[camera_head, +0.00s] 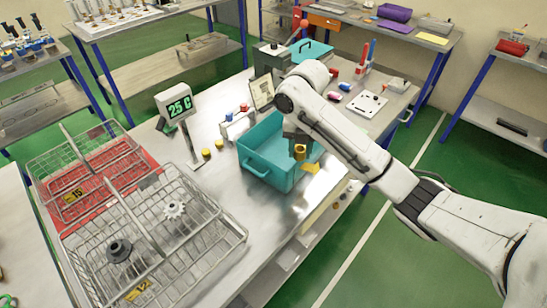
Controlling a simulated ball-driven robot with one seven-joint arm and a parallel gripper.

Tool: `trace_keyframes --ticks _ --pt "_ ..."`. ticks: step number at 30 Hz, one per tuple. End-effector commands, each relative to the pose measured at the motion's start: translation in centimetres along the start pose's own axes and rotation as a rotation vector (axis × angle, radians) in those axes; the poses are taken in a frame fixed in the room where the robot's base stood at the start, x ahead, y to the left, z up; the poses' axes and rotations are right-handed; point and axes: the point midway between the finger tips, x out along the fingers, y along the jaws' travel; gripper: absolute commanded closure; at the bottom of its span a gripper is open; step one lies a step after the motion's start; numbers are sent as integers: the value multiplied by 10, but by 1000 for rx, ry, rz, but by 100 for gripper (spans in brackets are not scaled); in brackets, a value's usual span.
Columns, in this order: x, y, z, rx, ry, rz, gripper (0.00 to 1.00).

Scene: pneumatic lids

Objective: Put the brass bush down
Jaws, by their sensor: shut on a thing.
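The brass bush (300,152) is a small gold-coloured ring. My gripper (299,145) points down and is shut on it, at the right side of the teal bin (262,168). The bush shows against the bin's inside. I cannot tell whether it is below the rim or above it. The fingertips are small and partly dark in this view.
Wire baskets (150,215) stand at the left, with a gear and a dark part in one. A display (175,102) reads "25 C".

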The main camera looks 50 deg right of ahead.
Motion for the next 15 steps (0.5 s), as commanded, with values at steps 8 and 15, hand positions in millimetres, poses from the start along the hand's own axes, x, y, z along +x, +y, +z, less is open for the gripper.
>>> trace_keyframes --ticks 8,15 --pt "13 30 16 0 -2 4 99" --pt "19 41 23 1 -2 3 99"
